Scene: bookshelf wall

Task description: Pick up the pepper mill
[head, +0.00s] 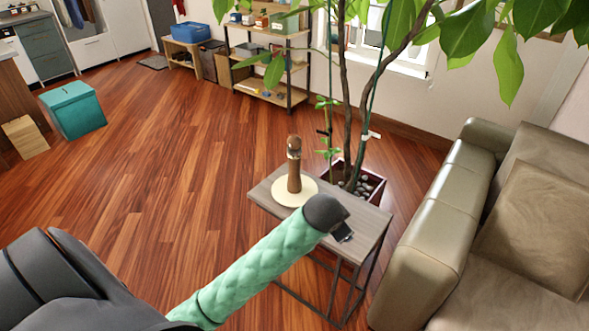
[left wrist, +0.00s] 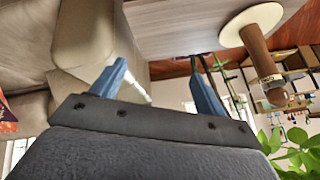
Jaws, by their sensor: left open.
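The pepper mill (head: 294,165) is brown wood with a dark rounded top. It stands upright on a round cream board (head: 295,191) on a grey-topped side table (head: 364,224). In the left wrist view, which is upside down, the mill (left wrist: 259,52) shows at the right, below the cream board (left wrist: 249,26). My left gripper (left wrist: 160,68) is open and empty, with its two blue fingers apart; the mill is outside them, to the right. In the head view my dark wrist, over the table's front right, mostly hides this gripper. My right gripper is not in view.
A leafy plant in a square pot (head: 371,187) stands just behind the table. A beige sofa (head: 442,232) is close on the right. A shelf (head: 270,87) stands at the back, and a teal box (head: 74,109) is far left. The wooden floor left of the table is clear.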

